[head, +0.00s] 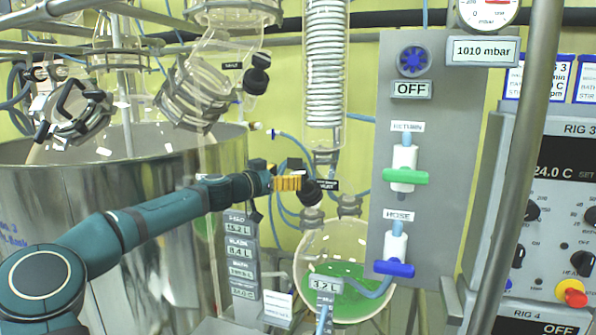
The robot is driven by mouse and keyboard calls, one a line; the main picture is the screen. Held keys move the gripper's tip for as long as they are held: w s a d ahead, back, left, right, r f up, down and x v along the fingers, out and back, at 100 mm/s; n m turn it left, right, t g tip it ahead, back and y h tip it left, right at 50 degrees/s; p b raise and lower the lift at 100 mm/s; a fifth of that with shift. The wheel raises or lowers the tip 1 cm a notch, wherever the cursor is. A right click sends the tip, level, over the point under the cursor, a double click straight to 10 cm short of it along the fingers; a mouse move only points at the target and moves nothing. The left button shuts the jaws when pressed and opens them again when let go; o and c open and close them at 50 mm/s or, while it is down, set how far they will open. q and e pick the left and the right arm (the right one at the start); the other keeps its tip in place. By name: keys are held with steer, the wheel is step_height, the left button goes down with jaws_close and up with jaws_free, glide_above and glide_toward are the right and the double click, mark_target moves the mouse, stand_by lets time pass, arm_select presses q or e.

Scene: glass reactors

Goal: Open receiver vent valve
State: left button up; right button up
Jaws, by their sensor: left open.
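The round glass receiver flask (347,246) holds green liquid and stands below the coiled condenser (325,70) in the head view. A black knob (311,193) with a small black label (328,185) beside it sits above the flask; the label is too small to read surely. I cannot tell for certain which fitting is the vent valve. My left gripper (288,183) has orange-yellow fingers and is open, just left of the black knob. It overlaps the knob's edge in the picture; contact cannot be told. My right gripper is not in view.
A grey panel (440,130) on the right carries a green-handled valve (405,177), a blue-handled valve (395,268) and an OFF sign (411,89). A steel vessel (130,220) stands left. Blue hoses and glass pipework crowd the gripper. A metal post (515,150) stands at right.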

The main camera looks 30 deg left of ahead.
mark_target(298, 173)
arm_select(q)
steer(key=shift+p+x, duration=0.6)
steer(key=shift+x, duration=1.55)
steer(key=c, duration=1.2)
